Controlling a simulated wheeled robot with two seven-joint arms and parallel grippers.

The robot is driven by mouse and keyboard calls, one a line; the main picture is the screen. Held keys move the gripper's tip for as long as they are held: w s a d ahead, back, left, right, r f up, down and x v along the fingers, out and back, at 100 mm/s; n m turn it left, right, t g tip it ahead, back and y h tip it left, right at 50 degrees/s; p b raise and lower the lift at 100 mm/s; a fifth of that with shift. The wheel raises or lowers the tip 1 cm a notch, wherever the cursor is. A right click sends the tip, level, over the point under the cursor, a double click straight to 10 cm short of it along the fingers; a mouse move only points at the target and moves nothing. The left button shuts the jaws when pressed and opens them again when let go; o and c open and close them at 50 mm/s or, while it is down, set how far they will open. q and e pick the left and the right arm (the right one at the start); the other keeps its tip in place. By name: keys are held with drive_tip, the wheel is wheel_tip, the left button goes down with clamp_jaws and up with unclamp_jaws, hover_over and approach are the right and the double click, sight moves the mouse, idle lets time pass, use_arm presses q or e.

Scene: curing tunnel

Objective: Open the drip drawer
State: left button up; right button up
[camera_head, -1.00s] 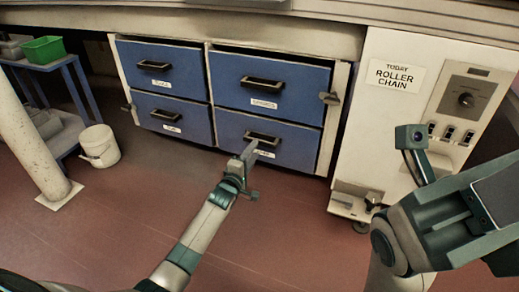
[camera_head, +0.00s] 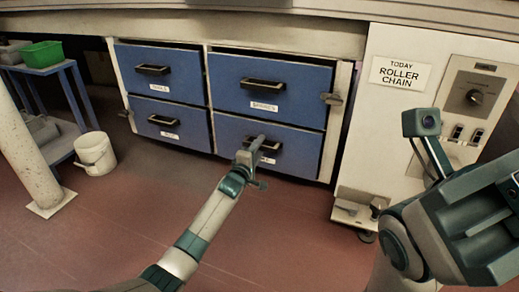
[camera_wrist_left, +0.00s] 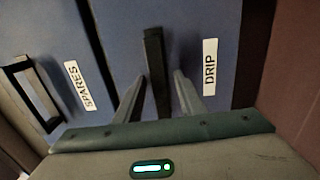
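The drip drawer (camera_head: 296,153) is the lower right of several blue drawers in the head view and looks closed. Its black handle (camera_head: 274,145) is partly hidden by my left gripper (camera_head: 256,146). In the left wrist view, the white DRIP label (camera_wrist_left: 209,67) lies just right of the handle (camera_wrist_left: 154,60). There my left gripper (camera_wrist_left: 160,77) is open, one finger on each side of the handle, with a visible gap at the right finger. Contact at the left finger is unclear. My right arm shows at the right of the head view; its fingers do not show.
The upper right drawer (camera_head: 300,92) and two left drawers share the cabinet. A small latch (camera_head: 331,98) sits on the right frame. A control panel (camera_head: 474,100) is farther right. A white bucket (camera_head: 96,153) and a post (camera_head: 28,150) stand left. The floor before the drawers is clear.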

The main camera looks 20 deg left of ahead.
use_arm(q)
clamp_jaws()
